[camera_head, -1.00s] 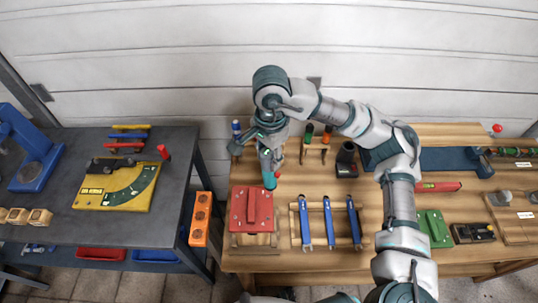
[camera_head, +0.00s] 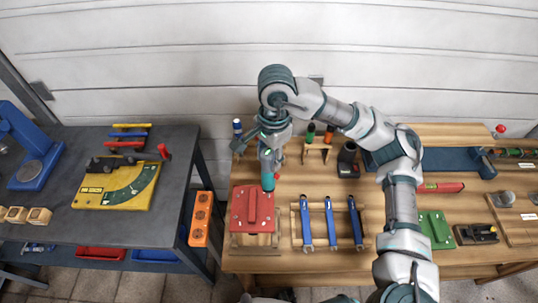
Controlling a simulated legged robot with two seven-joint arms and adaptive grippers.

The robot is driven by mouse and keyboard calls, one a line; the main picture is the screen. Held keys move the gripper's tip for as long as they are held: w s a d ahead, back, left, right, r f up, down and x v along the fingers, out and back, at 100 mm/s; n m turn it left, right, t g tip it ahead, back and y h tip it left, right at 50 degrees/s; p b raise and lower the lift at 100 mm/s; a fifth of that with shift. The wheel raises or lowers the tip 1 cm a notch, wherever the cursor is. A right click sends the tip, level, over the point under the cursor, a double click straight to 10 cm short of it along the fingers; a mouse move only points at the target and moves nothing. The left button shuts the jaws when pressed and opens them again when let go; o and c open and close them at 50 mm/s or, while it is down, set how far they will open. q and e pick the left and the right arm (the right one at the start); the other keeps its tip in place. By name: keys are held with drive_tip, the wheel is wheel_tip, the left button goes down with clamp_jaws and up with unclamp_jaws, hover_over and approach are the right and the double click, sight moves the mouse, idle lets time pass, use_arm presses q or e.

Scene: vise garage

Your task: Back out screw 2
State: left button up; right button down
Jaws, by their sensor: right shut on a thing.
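The red box (camera_head: 240,212) with a raised bar on its lid stands at the front left of the wooden bench. Small screw heads show near its lid's corners, too small to tell apart by number. My right gripper (camera_head: 268,180) points down over the back right edge of the lid. My left gripper is not in view.
A rack behind the gripper holds screwdrivers with blue (camera_head: 237,127), green (camera_head: 310,131) and orange (camera_head: 329,133) handles. Blue wrenches (camera_head: 331,224) lie on a wooden holder right of the box. A dark table (camera_head: 60,220) stands at the left.

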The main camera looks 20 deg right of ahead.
sight(269, 151)
drive_tip(key=shift+f, duration=0.2)
drive_tip(key=shift+s+b, duration=0.15)
drive_tip(key=shift+b, duration=0.15)
idle(1.0)
drive_tip(key=shift+r, duration=0.1)
idle(0.6)
drive_tip(key=shift+r, duration=0.1)
drive_tip(key=shift+w+r+p, duration=0.25)
drive_tip(key=shift+r+p, duration=0.65)
drive_tip(key=shift+r, duration=0.15)
wheel_tip(269, 151, up, 2)
drive_tip(key=shift+s+r+p, duration=0.15)
drive_tip(key=shift+r+p, duration=0.1)
drive_tip(key=shift+p, duration=0.65)
drive_tip(key=shift+r+p, duration=1.05)
drive_tip(key=shift+r, duration=0.25)
